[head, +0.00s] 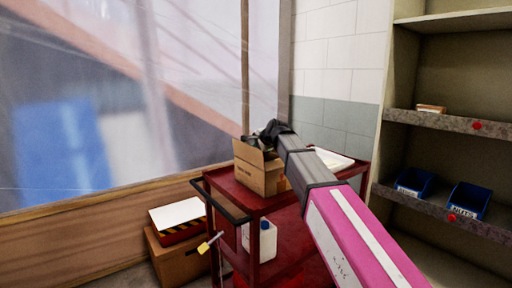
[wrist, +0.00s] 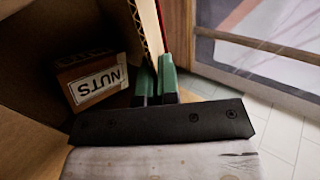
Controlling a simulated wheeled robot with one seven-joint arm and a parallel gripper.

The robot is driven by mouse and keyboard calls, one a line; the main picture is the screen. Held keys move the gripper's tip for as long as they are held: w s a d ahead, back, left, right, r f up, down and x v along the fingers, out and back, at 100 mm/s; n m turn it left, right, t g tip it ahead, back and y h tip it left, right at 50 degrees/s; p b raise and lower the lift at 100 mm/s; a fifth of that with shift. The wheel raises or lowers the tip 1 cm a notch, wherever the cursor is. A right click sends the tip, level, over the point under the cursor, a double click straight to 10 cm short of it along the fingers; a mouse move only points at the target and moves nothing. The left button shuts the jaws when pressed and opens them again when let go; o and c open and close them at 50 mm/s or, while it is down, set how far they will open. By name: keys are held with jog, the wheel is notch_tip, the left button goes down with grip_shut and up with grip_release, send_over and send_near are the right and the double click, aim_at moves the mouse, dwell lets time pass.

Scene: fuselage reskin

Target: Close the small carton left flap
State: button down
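The small carton (head: 258,176) is a brown cardboard box on top of a red cart. Its left flap (head: 246,153) stands up, open, in the head view. My gripper (head: 270,136) is at the carton's top, partly hidden by the arm. In the wrist view, my gripper's two green-tipped fingers (wrist: 157,82) are close together, beside a cardboard edge (wrist: 148,28) of the carton. Whether they touch it is unclear.
The red cart (head: 222,185) has a black handle and a white jug (head: 266,240) on its lower shelf. A white tray (head: 333,160) lies right of the carton. Shelves with blue bins (head: 415,183) stand at right. A cardboard box (head: 178,258) stands at left; a translucent sheet hangs behind.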

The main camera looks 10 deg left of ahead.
jog(key=c, duration=1.3)
grip_release()
jog(key=shift+c, duration=0.2)
jog(key=v, duration=1.1)
jog(key=shift+f, duration=0.1)
